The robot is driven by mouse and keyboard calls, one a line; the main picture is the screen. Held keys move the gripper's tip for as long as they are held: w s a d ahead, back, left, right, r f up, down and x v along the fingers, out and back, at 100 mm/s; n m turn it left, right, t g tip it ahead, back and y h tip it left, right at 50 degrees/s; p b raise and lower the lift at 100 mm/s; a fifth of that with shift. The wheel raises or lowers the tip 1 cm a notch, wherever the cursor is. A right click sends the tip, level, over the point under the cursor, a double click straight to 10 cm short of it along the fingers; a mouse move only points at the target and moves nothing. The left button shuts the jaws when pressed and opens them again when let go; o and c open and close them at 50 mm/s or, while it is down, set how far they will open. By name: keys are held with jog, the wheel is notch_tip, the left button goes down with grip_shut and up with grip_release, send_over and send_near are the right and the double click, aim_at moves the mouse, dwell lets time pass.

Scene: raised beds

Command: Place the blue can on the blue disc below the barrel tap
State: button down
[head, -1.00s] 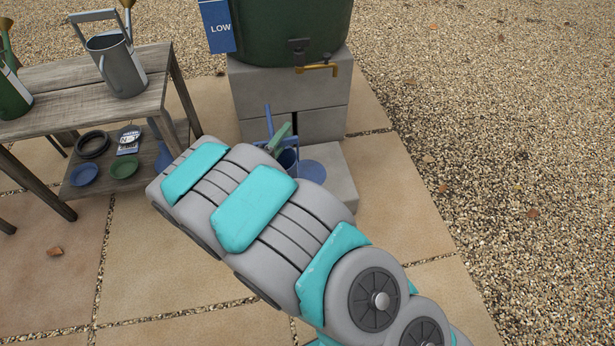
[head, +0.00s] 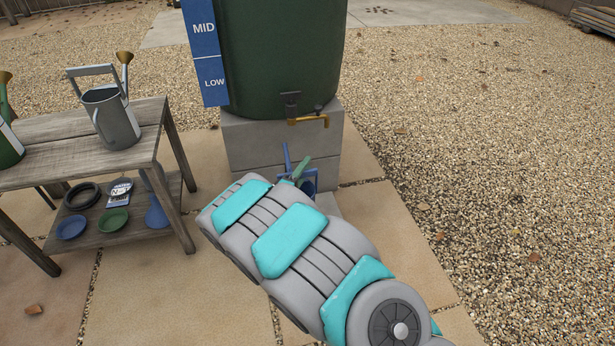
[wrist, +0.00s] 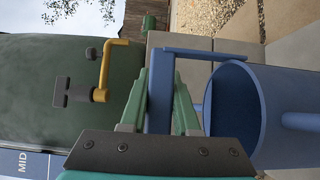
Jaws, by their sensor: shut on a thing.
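The blue can (head: 310,182) is in front of the block stand, below and near the tap, mostly behind my arm in the head view. In the wrist view the can (wrist: 268,110) shows its open mouth and long spout. My gripper (wrist: 160,78) has its green fingers shut on the can's handle (wrist: 160,110); the gripper (head: 299,171) also shows in the head view. The brass barrel tap (head: 308,120) is on the green barrel (head: 280,50). The blue disc is hidden in the head view. I cannot tell whether the can touches anything beneath it.
Grey blocks (head: 265,145) carry the barrel, with a lower step (head: 328,205) in front. At left a wooden bench (head: 60,155) holds a grey watering can (head: 112,118); its shelf has blue and green saucers. Gravel lies at right.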

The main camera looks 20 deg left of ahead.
aim_at(308, 181)
jog(key=shift+w+d, duration=0.1)
jog(key=shift+w, duration=0.35)
jog(key=shift+w+d+f+b, duration=0.15)
jog(key=shift+f+b, duration=0.1)
jog(key=shift+f, duration=0.65)
jog(key=shift+w+a+f+b, duration=0.1)
jog(key=shift+f+b, duration=0.15)
jog(key=shift+f, duration=0.65)
jog(key=c, duration=0.6)
grip_release()
jog(key=shift+f, duration=0.15)
jog(key=shift+c, duration=0.2)
jog(key=s+a+p, duration=0.1)
jog(key=s, duration=1.1)
jog(key=shift+a, duration=0.15)
